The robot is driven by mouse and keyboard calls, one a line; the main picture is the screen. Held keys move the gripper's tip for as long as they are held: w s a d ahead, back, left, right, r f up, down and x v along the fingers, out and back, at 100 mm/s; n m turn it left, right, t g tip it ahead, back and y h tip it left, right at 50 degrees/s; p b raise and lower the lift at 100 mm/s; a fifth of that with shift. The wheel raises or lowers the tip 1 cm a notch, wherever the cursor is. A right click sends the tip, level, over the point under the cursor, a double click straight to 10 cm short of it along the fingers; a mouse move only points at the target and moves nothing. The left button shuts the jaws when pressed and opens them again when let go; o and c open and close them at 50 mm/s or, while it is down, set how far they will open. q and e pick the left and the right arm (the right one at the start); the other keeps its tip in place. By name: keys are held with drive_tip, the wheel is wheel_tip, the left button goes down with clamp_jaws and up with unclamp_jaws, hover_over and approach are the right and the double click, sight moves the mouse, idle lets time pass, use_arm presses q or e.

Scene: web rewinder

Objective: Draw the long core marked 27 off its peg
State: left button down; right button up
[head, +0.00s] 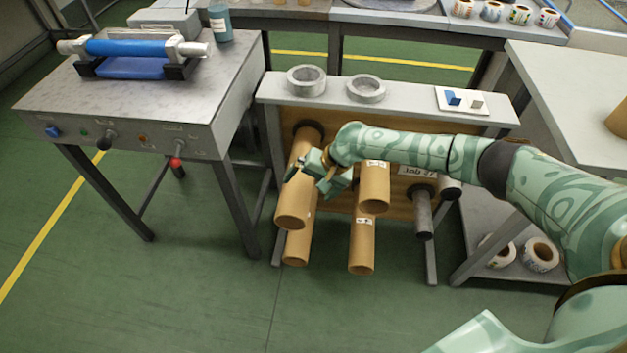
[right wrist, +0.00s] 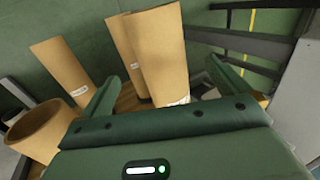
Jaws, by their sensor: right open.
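Several brown cardboard cores stick out from a pegboard rack. The upper left core (head: 294,205) is long and points toward me, with another core (head: 298,245) below it. To their right are an upper core (head: 374,190) and a lower core (head: 361,245). The labels are too small to read, so I cannot tell which is marked 27. My right gripper (head: 309,178) is open at the upper left core and hides part of it. In the right wrist view that core (right wrist: 158,50) lies between the spread fingers, its white label near the palm. Contact is unclear. My left gripper is out of view.
Bare grey pegs (head: 424,215) stick out at the rack's right. Grey rings (head: 306,80) sit on the rack's top shelf (head: 405,97). A machine table (head: 60,95) stands left, and a low shelf with label rolls (head: 540,254) stands right. The green floor in front is clear.

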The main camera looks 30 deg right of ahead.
sight(300, 195)
drive_tip(key=b+x, duration=0.4)
drive_tip(key=x, duration=0.3)
drive_tip(key=shift+f, duration=0.35)
drive_tip(key=shift+b+x, duration=0.45)
drive_tip(key=shift+x, duration=0.35)
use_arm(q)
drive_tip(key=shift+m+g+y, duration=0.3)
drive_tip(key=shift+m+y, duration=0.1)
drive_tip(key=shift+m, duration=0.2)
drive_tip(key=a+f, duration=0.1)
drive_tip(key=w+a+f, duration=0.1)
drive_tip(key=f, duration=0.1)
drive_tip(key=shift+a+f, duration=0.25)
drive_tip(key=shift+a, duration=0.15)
use_arm(e)
drive_tip(key=shift+w, duration=0.15)
drive_tip(key=shift+r, duration=0.1)
drive_tip(key=c, duration=1.3)
use_arm(q)
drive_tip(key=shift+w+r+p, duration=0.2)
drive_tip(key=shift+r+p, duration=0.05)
drive_tip(key=shift+p, duration=0.05)
use_arm(e)
drive_tip(key=shift+a+r, duration=0.1)
drive_tip(key=shift+r, duration=0.15)
